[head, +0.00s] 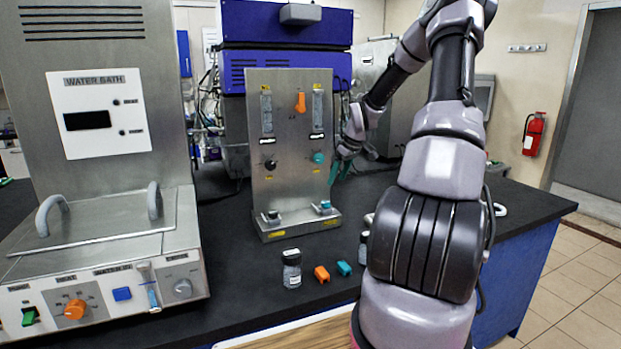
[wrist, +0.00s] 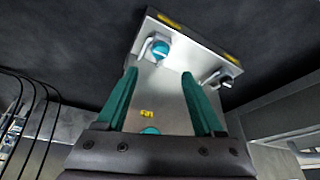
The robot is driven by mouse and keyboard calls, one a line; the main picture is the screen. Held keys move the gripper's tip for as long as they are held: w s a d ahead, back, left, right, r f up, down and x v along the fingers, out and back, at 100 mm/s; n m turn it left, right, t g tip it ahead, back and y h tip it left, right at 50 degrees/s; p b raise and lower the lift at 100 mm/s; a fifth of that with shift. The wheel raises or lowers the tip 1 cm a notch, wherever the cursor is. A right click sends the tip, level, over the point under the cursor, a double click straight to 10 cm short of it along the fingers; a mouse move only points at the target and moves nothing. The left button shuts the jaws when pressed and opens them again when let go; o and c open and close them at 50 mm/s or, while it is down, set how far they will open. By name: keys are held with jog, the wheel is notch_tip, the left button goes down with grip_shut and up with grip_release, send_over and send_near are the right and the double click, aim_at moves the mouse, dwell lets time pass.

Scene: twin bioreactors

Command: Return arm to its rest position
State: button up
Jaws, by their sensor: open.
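My gripper (head: 340,170) has teal fingers and is beside the right edge of the upright metal panel (head: 291,200) in the head view. In the wrist view the two fingers of my gripper (wrist: 155,105) are apart with nothing held between them. Beyond them the panel (wrist: 180,100) shows with a teal knob (wrist: 160,48) and a black knob (wrist: 226,80). My arm is raised and reaches from the right side of the head view over the bench.
A water bath (head: 100,220) fills the left. Another bottle (head: 363,248) is partly behind my arm. A blue machine (head: 285,45) stands behind the panel.

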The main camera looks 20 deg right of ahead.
jog(key=s+a+r+m+h, duration=0.1)
jog(key=s+a+r+m, duration=0.1)
jog(key=s+a+r, duration=0.65)
jog(key=s+a+r+m+h, duration=0.2)
jog(key=s+a+r, duration=0.3)
jog(key=r, duration=0.6)
jog(key=s+a+r+m+t+y, duration=0.1)
jog(key=s+a+r+m, duration=0.1)
jog(key=s, duration=0.8)
jog(key=s+a+r+m+t+y, duration=0.2)
jog(key=s+a+r, duration=0.3)
jog(key=s, duration=0.4)
jog(key=shift+s+m, duration=0.4)
jog(key=shift+m, duration=0.2)
